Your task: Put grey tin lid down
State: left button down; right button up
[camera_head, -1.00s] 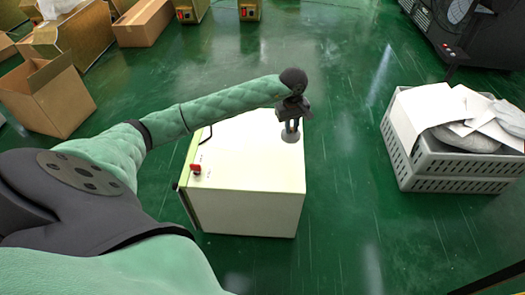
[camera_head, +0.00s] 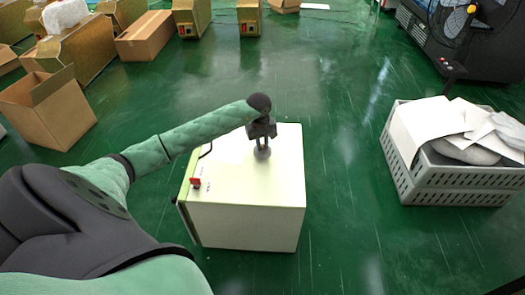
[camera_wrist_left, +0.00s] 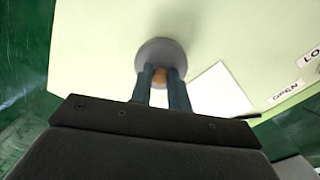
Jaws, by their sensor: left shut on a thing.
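The grey tin lid (camera_wrist_left: 160,52) is a round grey disc between my left gripper's fingertips in the left wrist view. My left gripper (camera_wrist_left: 160,72) is shut on it, with a small tan part showing between the fingers. In the head view the left gripper (camera_head: 262,146) points down over the top of the white cabinet (camera_head: 245,215), and the lid (camera_head: 262,154) shows at its tips. I cannot tell whether the lid touches the cabinet top. My right gripper is not in view.
A red switch (camera_head: 196,183) and a dark handle sit at the cabinet's left edge. The cabinet top is otherwise mostly clear. A grey crate (camera_head: 455,185) with papers stands at the right. Cardboard boxes (camera_head: 45,108) stand at the left.

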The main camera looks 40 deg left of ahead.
aim_at(262, 146)
pick_arm(q)
jog(key=shift+f, duration=1.9)
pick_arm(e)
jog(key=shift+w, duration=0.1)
pick_arm(q)
jog(key=shift+f, duration=0.1)
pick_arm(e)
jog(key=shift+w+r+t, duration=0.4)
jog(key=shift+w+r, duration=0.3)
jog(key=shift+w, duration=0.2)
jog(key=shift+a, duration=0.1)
pick_arm(q)
jog(key=c, duration=1.3)
grip_release()
jog(key=shift+c, duration=0.2)
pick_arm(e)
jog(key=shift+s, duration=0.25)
pick_arm(q)
jog(key=shift+d, duration=0.1)
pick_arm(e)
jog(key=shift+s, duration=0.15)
